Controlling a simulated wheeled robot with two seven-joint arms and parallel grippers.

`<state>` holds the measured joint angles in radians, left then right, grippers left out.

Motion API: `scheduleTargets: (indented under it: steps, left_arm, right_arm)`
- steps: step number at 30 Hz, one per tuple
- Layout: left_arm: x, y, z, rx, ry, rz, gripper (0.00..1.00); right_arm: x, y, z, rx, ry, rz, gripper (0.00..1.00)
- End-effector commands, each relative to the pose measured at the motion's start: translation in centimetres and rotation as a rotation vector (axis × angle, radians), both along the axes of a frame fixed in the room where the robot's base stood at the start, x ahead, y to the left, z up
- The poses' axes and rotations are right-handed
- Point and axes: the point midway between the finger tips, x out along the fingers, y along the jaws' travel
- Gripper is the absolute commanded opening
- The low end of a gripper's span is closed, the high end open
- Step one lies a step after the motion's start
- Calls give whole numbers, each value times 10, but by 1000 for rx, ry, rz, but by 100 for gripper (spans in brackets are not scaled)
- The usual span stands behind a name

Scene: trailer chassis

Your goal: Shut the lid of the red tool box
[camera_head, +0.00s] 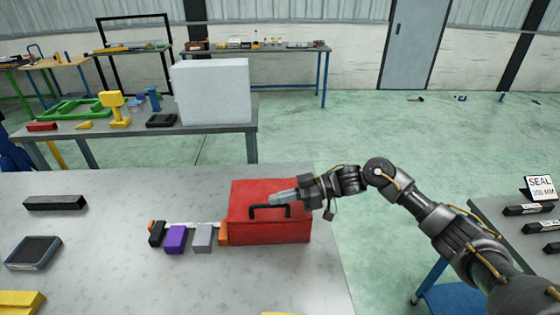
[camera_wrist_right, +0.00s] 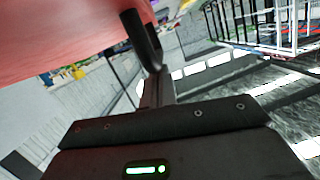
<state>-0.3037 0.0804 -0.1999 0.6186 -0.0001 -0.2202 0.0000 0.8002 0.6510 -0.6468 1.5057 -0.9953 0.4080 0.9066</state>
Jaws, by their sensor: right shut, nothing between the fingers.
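The red tool box (camera_head: 270,232) stands near the right edge of the grey table in the head view. Its lid (camera_head: 243,192) looks down over the box, with a black handle (camera_head: 268,207) on it; I cannot tell whether a small gap is left. My right gripper (camera_head: 277,197) is shut and empty, over the lid next to the handle. In the right wrist view, the red lid (camera_wrist_right: 60,30) fills the upper left and the dark handle (camera_wrist_right: 141,40) is close to the fingers. Contact is unclear. My left gripper is not in view.
A grey block (camera_head: 202,237), a purple block (camera_head: 175,239) and a black block (camera_head: 156,233) sit left of the box. A black bar (camera_head: 55,203) and a dark tray (camera_head: 34,252) lie farther left. The middle of the table is mostly clear.

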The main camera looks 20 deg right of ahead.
Motion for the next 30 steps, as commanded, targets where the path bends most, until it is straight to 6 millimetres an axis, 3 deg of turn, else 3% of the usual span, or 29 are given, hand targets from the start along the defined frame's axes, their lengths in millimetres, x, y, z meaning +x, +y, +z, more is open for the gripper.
scheduleTargets:
  steps: [14, 23, 25, 30]
  left_arm:
    - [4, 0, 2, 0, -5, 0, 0]
    - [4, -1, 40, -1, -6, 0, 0]
    - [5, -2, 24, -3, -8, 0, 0]
    - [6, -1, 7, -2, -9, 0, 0]
  right_arm:
    - [-1, -1, 0, -5, 4, -2, 0]
    - [4, -4, 46, -2, -2, -4, 0]
    - [3, -18, 37, -4, -2, -9, 0]
    - [-3, -51, 45, -4, -4, -7, 0]
